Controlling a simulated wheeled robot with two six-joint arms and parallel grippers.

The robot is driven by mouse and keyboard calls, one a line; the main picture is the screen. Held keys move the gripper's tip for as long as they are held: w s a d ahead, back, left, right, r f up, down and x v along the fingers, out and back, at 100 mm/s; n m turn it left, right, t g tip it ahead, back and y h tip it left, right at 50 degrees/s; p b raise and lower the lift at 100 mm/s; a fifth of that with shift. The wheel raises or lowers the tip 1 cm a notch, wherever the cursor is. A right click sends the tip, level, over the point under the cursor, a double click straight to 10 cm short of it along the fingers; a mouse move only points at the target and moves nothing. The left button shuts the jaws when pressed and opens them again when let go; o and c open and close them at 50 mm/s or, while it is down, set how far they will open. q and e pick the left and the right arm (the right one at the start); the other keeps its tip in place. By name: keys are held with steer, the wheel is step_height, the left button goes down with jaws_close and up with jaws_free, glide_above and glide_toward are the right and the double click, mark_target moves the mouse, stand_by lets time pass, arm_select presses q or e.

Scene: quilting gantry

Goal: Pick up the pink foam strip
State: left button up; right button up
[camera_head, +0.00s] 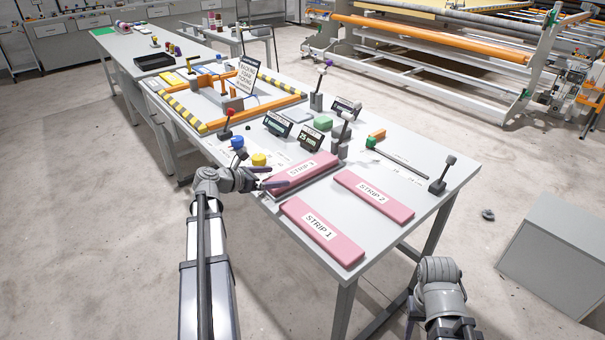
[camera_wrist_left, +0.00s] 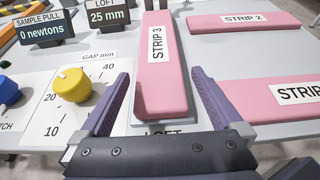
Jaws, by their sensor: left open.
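Three pink foam strips lie on the grey table: STRIP 1 (camera_head: 296,216), STRIP 2 (camera_head: 386,204) and STRIP 3 (camera_head: 318,165). STRIP 3 rests on a flat plate marked LOFT. My left gripper (camera_head: 268,178) is open at the near left end of STRIP 3. In the left wrist view the fingers (camera_wrist_left: 161,76) stand apart, one on each side of STRIP 3 (camera_wrist_left: 168,88), with nothing gripped. STRIP 2 (camera_wrist_left: 205,24) and STRIP 1 (camera_wrist_left: 262,98) lie to the right there. My right arm (camera_head: 441,290) is at the bottom right, off the table; its jaw state is unclear.
A yellow knob (camera_wrist_left: 73,85) and a blue knob (camera_wrist_left: 7,92) stand left of the left gripper. Displays reading 25 mm (camera_wrist_left: 108,14) and 0 newtons (camera_wrist_left: 45,27) are behind them. A lever (camera_head: 439,178) stands at the table's right. An orange frame (camera_head: 215,78) lies farther back.

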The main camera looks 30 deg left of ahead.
mark_target(285, 177)
arm_select(q)
steer(key=b+x, duration=0.1)
steer(key=x, duration=0.1)
steer(key=f+b+x, duration=0.1)
steer(key=x, duration=0.2)
steer(key=shift+s+a+b, duration=0.15)
steer(key=shift+a+b, duration=0.05)
steer(key=shift+b, duration=0.15)
steer(key=shift+r, duration=0.1)
steer(key=c, duration=1.2)
steer(key=shift+r, duration=0.15)
step_height(285, 177, up, 10)
steer(key=p, duration=1)
